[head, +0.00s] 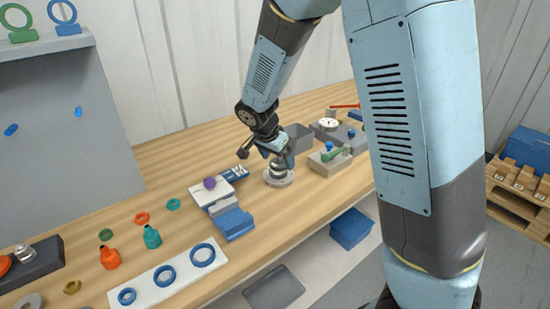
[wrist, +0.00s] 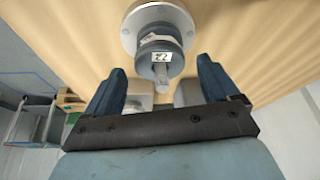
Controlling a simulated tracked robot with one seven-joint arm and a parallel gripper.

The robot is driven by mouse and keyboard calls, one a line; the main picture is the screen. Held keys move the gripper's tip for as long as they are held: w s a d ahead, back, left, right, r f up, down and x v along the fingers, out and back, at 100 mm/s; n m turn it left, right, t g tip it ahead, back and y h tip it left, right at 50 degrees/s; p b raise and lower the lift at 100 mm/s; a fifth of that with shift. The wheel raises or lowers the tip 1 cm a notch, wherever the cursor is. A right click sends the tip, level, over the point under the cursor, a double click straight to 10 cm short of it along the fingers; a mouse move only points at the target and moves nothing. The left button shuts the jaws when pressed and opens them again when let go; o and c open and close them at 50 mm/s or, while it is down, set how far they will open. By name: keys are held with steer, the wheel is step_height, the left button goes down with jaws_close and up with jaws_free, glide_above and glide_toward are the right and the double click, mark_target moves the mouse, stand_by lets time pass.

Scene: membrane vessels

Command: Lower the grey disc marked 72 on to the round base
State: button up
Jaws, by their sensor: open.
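The round base (head: 279,182) is a pale grey flanged disc standing on the wooden bench. In the wrist view its flange (wrist: 130,40) shows at the top. The grey disc (wrist: 150,47) carries a white label reading 72, and a small pale stem points from it toward my gripper. It lines up with the base; whether it is fully seated I cannot tell. In the head view it shows as a small grey part (head: 279,167) over the base, partly covered by my gripper. My gripper (wrist: 160,66) is open, its blue fingers apart on either side of the stem, with visible gaps.
Grey and blue blocks (head: 232,222) stand left of the base. A white strip with blue rings (head: 166,275) lies along the front edge. Bare bench lies around the base.

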steer(key=v, duration=1.3)
steer(key=shift+a+r, duration=0.15)
steer(key=shift+r, duration=0.15)
steer(key=s+d+r+n+y, duration=0.1)
steer(key=s+d+r+n, duration=0.1)
steer(key=s+d+r, duration=0.35)
steer(key=s+d+r+n+y, duration=0.1)
steer(key=s+d+r, duration=0.15)
steer(key=d, duration=0.65)
steer(key=shift+s+d+r+n+t+y, duration=0.25)
steer(key=shift+s+d+n, duration=0.8)
steer(key=shift+s, duration=1.1)
steer(key=shift+s+d+r+n+t, duration=0.25)
steer(key=shift+s+d+n+t, duration=0.35)
steer(key=shift+s+d, duration=1.25)
steer(key=shift+s+d+r+n+t+y, duration=0.2)
steer(key=shift+s+d+n, duration=0.75)
steer(key=shift+s, duration=1.55)
